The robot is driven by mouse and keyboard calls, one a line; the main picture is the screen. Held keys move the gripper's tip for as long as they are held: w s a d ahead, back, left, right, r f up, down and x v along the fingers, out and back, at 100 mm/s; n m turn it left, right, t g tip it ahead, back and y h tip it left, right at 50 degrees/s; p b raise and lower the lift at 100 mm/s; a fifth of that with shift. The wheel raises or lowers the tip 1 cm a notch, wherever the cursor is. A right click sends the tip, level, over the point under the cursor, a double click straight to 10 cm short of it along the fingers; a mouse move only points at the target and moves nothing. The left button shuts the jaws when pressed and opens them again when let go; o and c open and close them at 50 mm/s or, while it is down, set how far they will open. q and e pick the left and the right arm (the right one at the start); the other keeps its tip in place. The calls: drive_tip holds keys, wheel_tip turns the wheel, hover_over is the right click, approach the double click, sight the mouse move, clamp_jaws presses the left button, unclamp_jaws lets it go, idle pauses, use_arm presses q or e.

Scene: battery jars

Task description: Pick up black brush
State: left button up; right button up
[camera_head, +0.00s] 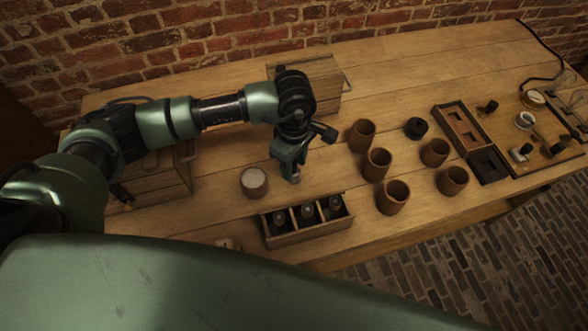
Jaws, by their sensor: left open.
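I cannot make out a black brush for certain. A small black item (120,192) with a yellowish end lies by the wooden box at the left, partly under my arm, and its shape is unclear. My left gripper (287,172) hangs fingers down over the middle of the table, open, with nothing seen between its fingers. It is above and behind the divided tray and to the right of the pale round jar. My right gripper is not in view.
A pale round jar (254,182) and a divided tray (266,232) of glass pieces stand in front. Several brown cups (391,198), a black round piece (416,128) and a dark-lined wooden tray (460,127) are to the right. A wooden box (325,85) stands behind my gripper.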

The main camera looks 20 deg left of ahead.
use_arm(q)
clamp_jaws()
drive_tip(key=shift+r, duration=0.15)
drive_tip(key=shift+w+r, duration=0.1)
drive_tip(key=shift+r, duration=0.4)
wheel_tip(320, 180, up, 19)
drive_tip(key=b, duration=0.3)
drive_tip(key=shift+b, duration=0.4)
